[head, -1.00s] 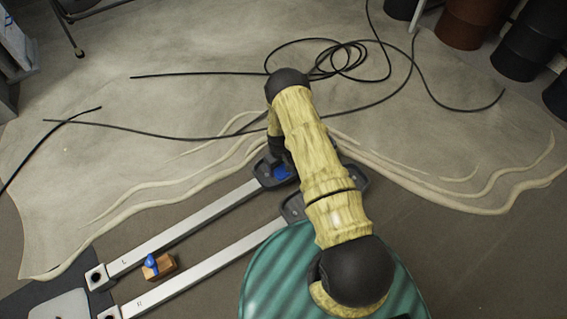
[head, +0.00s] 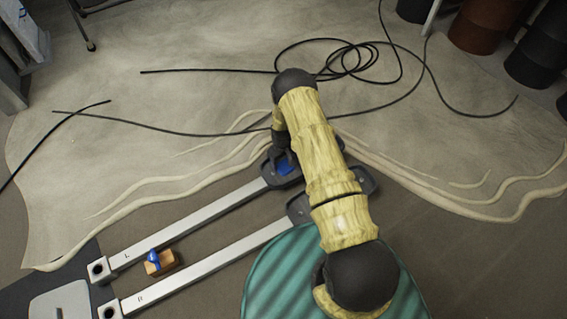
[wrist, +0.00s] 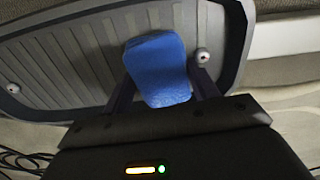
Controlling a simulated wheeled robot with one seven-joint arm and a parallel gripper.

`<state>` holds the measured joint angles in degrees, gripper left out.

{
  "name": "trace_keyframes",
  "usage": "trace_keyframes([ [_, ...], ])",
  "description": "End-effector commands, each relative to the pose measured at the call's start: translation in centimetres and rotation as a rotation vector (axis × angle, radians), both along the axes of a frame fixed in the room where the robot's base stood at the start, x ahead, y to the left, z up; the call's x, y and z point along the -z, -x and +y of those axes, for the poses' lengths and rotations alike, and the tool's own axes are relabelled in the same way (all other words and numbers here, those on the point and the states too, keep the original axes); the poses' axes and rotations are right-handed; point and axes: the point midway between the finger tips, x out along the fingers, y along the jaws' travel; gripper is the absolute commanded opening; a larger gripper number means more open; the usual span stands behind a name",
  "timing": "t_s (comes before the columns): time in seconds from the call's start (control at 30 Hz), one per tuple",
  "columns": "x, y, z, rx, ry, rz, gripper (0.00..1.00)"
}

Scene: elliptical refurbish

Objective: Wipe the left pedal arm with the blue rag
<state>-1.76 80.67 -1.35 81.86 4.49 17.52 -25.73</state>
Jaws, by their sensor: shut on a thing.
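The left pedal arm (head: 190,220), a long pale metal bar marked L, runs from lower left up to a dark grey pedal (head: 268,180). The right pedal arm (head: 205,263) lies parallel below it. My gripper (wrist: 160,78) is shut on the blue rag (wrist: 158,68), a folded pad, over the pedal plate (wrist: 70,60) in the wrist view. In the head view the rag (head: 286,165) shows at the pedal end of the left arm, partly covered by my gripper. I cannot tell whether the rag touches the pedal.
A small brown block (head: 164,265) with a blue piece on it sits between the two pedal arms. A green striped round object (head: 275,275) stands at lower middle. Black cable (head: 345,60) lies coiled on the pale floor sheet. Dark and brown drums (head: 480,25) stand at upper right.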

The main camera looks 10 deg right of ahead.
Motion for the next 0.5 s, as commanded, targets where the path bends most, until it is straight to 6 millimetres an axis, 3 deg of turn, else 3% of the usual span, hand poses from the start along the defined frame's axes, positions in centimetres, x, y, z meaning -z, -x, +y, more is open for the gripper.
trace_keyframes([
  [0.5,0.4,-1.0,-2.8,0.002,0.0,-0.001,0.41],
])
